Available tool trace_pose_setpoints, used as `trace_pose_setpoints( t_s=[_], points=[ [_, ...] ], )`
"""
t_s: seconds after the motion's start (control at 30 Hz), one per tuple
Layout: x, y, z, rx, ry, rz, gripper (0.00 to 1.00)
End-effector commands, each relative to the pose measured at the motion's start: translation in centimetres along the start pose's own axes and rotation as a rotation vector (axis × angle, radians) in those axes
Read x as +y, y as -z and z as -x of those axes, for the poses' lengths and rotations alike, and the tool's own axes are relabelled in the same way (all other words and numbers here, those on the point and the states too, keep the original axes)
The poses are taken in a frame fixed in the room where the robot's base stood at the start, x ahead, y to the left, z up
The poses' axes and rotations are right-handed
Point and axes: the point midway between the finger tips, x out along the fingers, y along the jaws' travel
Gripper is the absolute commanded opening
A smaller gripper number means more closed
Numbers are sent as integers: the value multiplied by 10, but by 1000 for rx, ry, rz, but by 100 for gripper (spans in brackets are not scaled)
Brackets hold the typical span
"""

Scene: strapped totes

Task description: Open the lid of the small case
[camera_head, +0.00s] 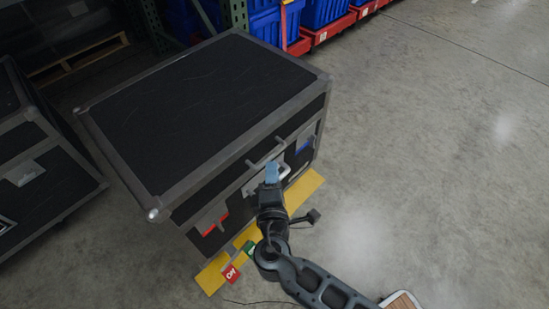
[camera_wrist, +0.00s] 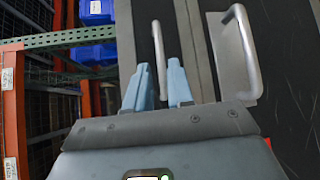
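The black case (camera_head: 195,105) with grey metal edges stands in front of me, its lid shut flat. A thin metal handle (camera_head: 267,152) is on the front edge of the lid; it also shows in the wrist view (camera_wrist: 158,55). A second handle (camera_wrist: 250,55) on a metal plate is on the front face. My gripper (camera_head: 272,174) is at the case front, close to the lid handle. In the wrist view its two blue fingers (camera_wrist: 159,82) are apart, with the thin handle appearing between their tips. I cannot tell whether they touch it.
A red latch (camera_head: 211,223) and a blue latch (camera_head: 305,138) are on the case front. Another black case (camera_head: 40,175) stands at the left. Shelving with blue bins (camera_head: 268,22) is behind. Yellow tape (camera_head: 306,187) marks the floor; the right floor is clear.

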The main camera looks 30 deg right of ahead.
Motion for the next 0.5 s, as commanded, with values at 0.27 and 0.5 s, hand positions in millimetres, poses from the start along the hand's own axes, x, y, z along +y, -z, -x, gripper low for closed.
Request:
trace_pose_setpoints(
  t_s=[0.27, 0.5],
  points=[
    [-1, -1, -43, -1, 2, -2, 22],
    [-1, -1, -65, 0, 3, -3, 22]
  ],
)
